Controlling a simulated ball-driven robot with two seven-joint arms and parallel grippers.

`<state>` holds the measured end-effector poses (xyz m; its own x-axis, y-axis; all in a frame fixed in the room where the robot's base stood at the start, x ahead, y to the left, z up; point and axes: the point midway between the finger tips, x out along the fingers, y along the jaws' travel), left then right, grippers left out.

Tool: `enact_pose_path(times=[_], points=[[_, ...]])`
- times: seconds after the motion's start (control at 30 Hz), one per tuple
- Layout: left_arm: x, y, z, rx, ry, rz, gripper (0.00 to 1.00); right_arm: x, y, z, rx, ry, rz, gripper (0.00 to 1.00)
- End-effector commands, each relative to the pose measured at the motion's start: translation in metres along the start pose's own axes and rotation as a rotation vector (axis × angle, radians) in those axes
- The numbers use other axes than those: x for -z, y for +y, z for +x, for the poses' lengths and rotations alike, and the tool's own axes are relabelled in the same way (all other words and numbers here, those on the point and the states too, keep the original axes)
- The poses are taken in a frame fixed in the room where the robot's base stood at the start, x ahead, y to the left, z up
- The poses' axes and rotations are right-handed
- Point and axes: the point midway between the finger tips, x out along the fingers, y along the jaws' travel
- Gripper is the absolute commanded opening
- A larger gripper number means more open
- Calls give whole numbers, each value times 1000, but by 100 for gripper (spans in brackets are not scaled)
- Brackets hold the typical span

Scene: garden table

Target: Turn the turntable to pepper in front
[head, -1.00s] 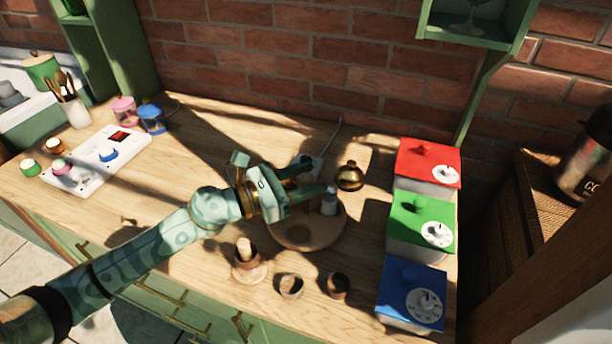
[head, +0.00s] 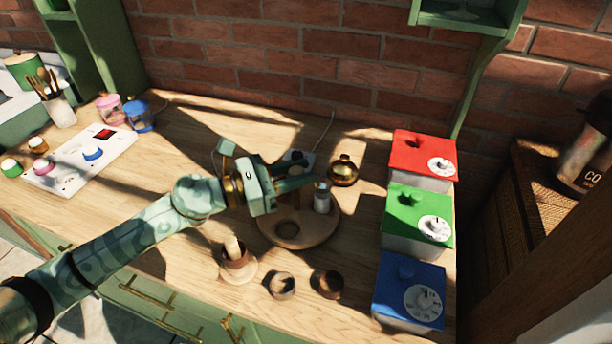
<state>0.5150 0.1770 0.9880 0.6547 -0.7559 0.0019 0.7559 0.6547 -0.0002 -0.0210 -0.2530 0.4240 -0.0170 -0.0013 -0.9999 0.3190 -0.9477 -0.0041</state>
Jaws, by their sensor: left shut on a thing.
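The turntable (head: 318,233) is a round wooden disc near the middle of the counter, with a dark round recess in its front left part. A small white shaker with a grey top (head: 322,198) stands on its right side. My left gripper (head: 300,184) is over the disc's back part. It is shut on a brown piece at the turntable, largely hidden by the fingers, so I cannot tell whether this is a handle or a jar. I cannot make out any label saying pepper. My right gripper is not in view.
Red (head: 424,150), green (head: 405,208) and blue (head: 392,285) dial boxes line the right. A brass pot (head: 343,171) stands behind the turntable. Two small cups (head: 282,286) (head: 330,285) and a wooden holder (head: 238,262) stand in front.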

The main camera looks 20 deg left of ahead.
Motion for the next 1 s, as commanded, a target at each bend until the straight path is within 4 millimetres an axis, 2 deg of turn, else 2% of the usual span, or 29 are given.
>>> enact_pose_path(times=[0.1, 0.13, 0.2, 0.67, 0.83, 1.0], points=[[0, 0, 0, -1, 3, 0, 0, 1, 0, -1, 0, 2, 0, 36], [0, 0, 0, -1, 3, 0, 29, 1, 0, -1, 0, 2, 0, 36], [0, 0, 0, -1, 3, 0, 47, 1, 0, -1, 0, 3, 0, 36], [0, 0, -3, -2, 3, 0, 47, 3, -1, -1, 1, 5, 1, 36], [4, 0, -26, -2, 7, -2, 47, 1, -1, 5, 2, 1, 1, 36], [4, -1, -69, -2, 8, -6, 47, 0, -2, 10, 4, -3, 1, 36]])
